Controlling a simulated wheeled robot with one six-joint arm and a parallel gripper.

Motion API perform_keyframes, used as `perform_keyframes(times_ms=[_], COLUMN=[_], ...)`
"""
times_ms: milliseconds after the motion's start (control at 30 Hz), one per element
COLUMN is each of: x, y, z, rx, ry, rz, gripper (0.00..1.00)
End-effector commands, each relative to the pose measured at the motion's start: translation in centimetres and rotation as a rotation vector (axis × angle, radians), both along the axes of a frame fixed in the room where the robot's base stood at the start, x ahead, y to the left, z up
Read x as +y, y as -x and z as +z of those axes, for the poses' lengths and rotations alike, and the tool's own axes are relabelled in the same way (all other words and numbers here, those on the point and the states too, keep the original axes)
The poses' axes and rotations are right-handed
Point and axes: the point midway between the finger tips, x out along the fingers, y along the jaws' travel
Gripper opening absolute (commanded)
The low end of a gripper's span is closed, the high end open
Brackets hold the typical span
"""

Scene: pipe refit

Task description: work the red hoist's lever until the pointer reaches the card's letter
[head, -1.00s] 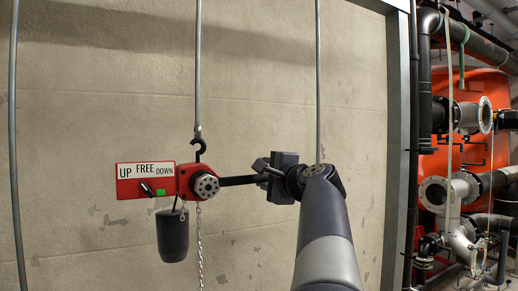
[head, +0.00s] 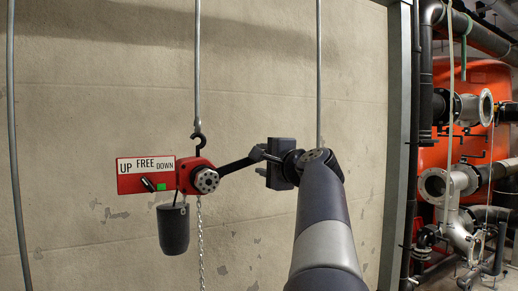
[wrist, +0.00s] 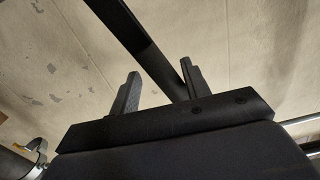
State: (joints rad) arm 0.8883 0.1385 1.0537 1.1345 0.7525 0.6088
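The red hoist (head: 190,176) hangs from a dark hook on a vertical rod. Its white card (head: 146,165) reads UP, FREE, DOWN from left to right. A small black pointer (head: 148,184) sits below the card, slanted toward the upper left, on the UP side; a green square (head: 161,183) is beside it. The black lever (head: 237,165) runs from the round hub up to the right to my gripper (head: 265,152). In the wrist view, the lever (wrist: 150,48) passes between my two fingers (wrist: 160,88), close to the right one, with a gap to the left one.
A dark weight (head: 174,231) and a chain (head: 200,245) hang below the hoist. Another vertical rod (head: 318,70) stands behind my gripper. A steel post (head: 400,150) separates the wall from pipes and a red tank (head: 470,140) at right.

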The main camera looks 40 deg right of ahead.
Motion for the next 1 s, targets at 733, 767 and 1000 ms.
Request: perform_keyframes(times_ms=[733, 767, 1000], x=[-0.4, -0.4, -0.3], y=[0.0, 0.0, 0.0], z=[-5.1, -5.5, -6.3], rx=[-0.025, -0.026, -0.037], ry=[-0.138, -0.15, -0.193], rz=[0.0, 0.001, 0.002], gripper=[0.44, 0.44, 0.44])
